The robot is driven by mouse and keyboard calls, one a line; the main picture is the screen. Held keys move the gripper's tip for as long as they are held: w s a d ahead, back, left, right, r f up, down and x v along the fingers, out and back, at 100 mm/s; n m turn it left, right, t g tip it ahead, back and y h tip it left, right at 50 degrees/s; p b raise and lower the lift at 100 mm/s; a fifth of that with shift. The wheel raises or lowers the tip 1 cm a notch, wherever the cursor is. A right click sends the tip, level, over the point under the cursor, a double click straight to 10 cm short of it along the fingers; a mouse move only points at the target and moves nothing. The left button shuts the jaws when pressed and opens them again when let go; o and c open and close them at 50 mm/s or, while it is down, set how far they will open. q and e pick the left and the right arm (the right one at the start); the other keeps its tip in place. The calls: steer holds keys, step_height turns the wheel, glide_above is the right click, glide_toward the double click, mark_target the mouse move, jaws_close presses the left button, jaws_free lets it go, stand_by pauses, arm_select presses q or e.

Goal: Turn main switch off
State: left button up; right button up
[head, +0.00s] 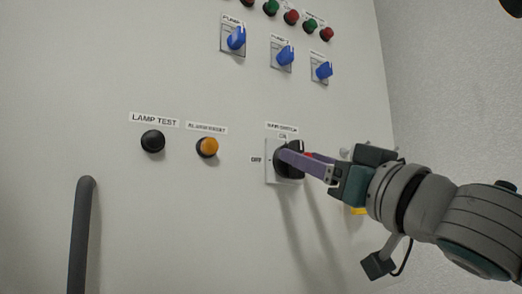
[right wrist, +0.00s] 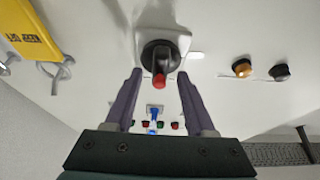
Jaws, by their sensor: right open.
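The main switch is a black rotary knob (head: 291,165) on a pale plate, with an ON label above it and an OFF label at its left. In the right wrist view the black knob (right wrist: 160,55) has a red end (right wrist: 159,81) that points toward the blue pump switches, the ON side. My right gripper (head: 296,153) is open at the switch, with its purple fingers on either side of the knob. In the right wrist view gaps show between the fingers and the red end; contact elsewhere cannot be told. My left gripper is not in view.
A black lamp test button (head: 152,141) and an orange alarm reset button (head: 207,147) sit left of the switch. Blue pump switches (head: 236,38) and red and green lamps are above. A grey handle (head: 81,235) stands at lower left. A yellow item (right wrist: 30,32) hangs beside the switch.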

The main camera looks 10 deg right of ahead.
steer(key=shift+w+a+r, duration=0.1)
steer(key=shift+w, duration=0.2)
jaws_close()
stand_by(0.5)
